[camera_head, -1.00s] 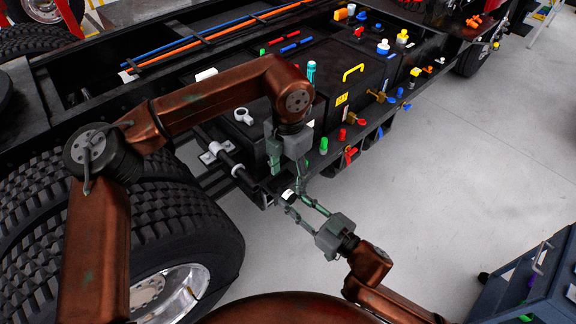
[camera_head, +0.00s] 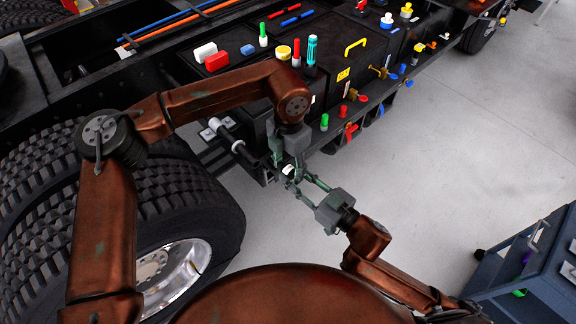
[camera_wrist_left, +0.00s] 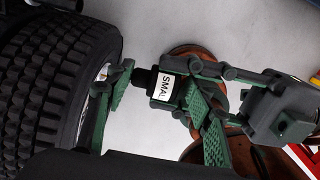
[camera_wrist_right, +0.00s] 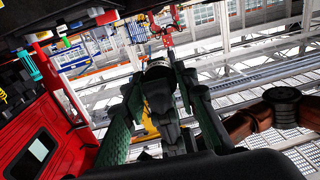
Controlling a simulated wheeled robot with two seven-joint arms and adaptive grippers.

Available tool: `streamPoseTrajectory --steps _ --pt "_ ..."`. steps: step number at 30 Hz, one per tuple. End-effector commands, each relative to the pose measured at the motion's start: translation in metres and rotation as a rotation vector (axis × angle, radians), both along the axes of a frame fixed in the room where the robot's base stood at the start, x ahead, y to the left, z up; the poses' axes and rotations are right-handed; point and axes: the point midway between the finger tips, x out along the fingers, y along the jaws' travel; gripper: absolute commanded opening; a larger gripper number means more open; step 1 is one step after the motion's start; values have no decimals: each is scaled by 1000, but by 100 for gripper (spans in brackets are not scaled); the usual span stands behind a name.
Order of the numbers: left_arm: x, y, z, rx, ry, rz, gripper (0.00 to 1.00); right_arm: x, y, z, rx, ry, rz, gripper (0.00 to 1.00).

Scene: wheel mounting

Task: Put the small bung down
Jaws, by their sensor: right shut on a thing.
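The small bung (camera_head: 288,170) is a short black plug with a white label; "SMA" can be read on it in the left wrist view (camera_wrist_left: 163,88). My right gripper (camera_head: 306,188) is shut on it and holds it in the air beside the truck frame. My left gripper (camera_head: 287,164) comes from above. Its fingers (camera_wrist_left: 168,115) stand apart with the bung between them, and I cannot make out contact. In the right wrist view, the bung's dark round end (camera_wrist_right: 158,70) shows between the right fingers (camera_wrist_right: 160,100).
A black box top (camera_head: 325,75) on the truck holds several coloured caps and plugs, with some free room between them. A big tyre (camera_head: 195,205) stands at left. A blue-grey cart (camera_head: 520,265) is at lower right. Grey floor (camera_head: 450,150) is clear.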

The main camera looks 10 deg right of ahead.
Motion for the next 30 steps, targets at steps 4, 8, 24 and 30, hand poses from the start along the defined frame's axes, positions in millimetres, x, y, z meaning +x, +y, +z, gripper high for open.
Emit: streamPoseTrajectory --steps 4,8,24,30 --pt "0 0 0 -1 1 0 37 0 0 0 0 0 0 0" --pt "-1 -1 0 -2 2 -2 28 0 0 0 1 -1 0 0" --pt "-1 -1 0 -1 2 -2 15 0 0 0 0 0 0 47" --pt "0 0 0 -1 1 -1 15 0 0 0 0 0 0 47"
